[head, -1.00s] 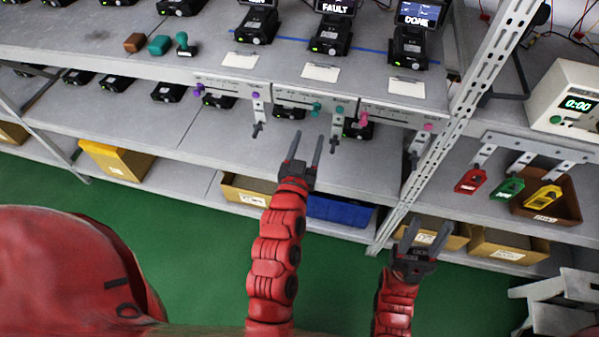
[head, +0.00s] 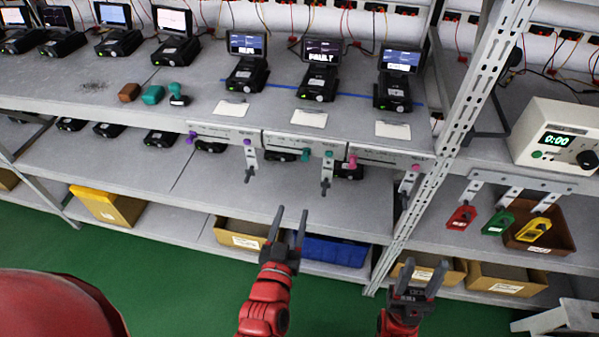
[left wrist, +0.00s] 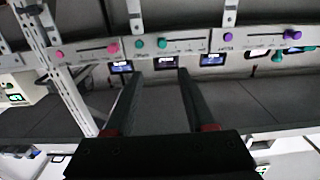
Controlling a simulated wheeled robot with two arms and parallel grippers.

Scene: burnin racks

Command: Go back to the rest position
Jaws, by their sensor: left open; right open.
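My left gripper (head: 287,232) is open and empty in the head view, in front of the lower shelf and below the slider panels (head: 225,131). In the left wrist view its two dark fingers (left wrist: 157,95) stand apart with nothing between them. My right gripper (head: 421,273) is open and empty at the lower right of the head view, in front of the cardboard bins near the rack post. Neither gripper touches anything that I can see.
The metal rack post (head: 455,140) stands right of centre. Several devices with screens (head: 323,70) sit on the upper shelf. Red (head: 461,216), green (head: 497,222) and yellow (head: 535,230) tags hang at the right, below a timer box (head: 556,135). Green floor (head: 180,285) is clear in front.

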